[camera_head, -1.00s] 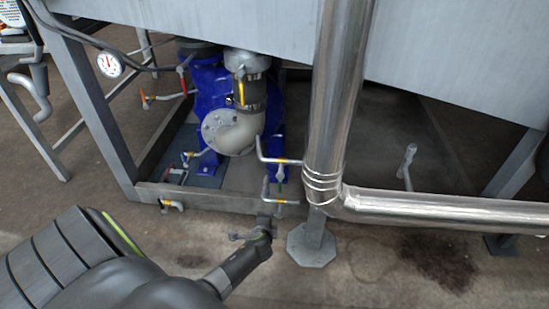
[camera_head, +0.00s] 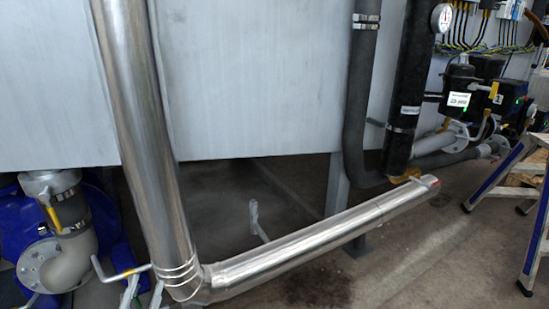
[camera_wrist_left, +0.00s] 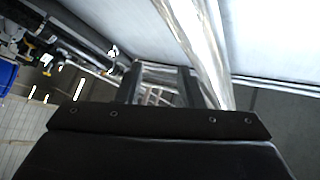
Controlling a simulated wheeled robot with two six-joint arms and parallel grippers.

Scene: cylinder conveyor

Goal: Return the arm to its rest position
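My left gripper (camera_wrist_left: 158,75) shows in the wrist view as two dark fingers standing apart beyond a black plate, with nothing held between them. The rest of my left arm is out of the head view. My right gripper is in neither view.
A shiny metal pipe (camera_head: 148,150) drops in front of a grey tank (camera_head: 260,80) and bends right. A blue pump (camera_head: 15,225) stands at left. Black pipes (camera_head: 405,90) and a stepladder (camera_head: 500,170) are at right. Bare floor (camera_head: 420,250) lies at lower right.

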